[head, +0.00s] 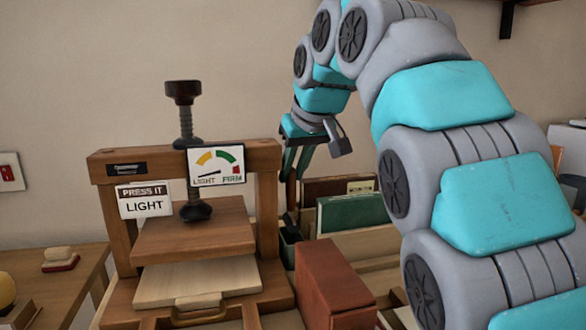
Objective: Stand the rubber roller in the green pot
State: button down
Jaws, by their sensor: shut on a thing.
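My gripper (296,168) points down behind the right post of the wooden press, its teal fingers partly hidden. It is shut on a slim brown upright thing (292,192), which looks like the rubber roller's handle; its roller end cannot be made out. The dark green pot (289,247) stands directly below, between the press and the books, partly hidden by the press post. The held thing is above the pot's mouth or reaches into it; I cannot tell which.
The wooden press (266,160) with its screw, gauge and "LIGHT" sign stands close left of the gripper. Books, one green (352,213), stand to the right. A red-brown box (335,286) stands in front. A side table (50,275) is at far left.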

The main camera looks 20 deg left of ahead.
aim_at(293, 193)
jog(key=shift+f+b, duration=1.6)
jog(key=shift+f, duration=0.85)
jog(key=c, duration=0.6)
grip_release()
jog(key=shift+c, duration=0.2)
jog(key=v, duration=0.7)
jog(key=shift+s+d+r+p, duration=0.15)
jog(key=shift+d+r+p, duration=0.1)
jog(key=shift+r+p, duration=0.1)
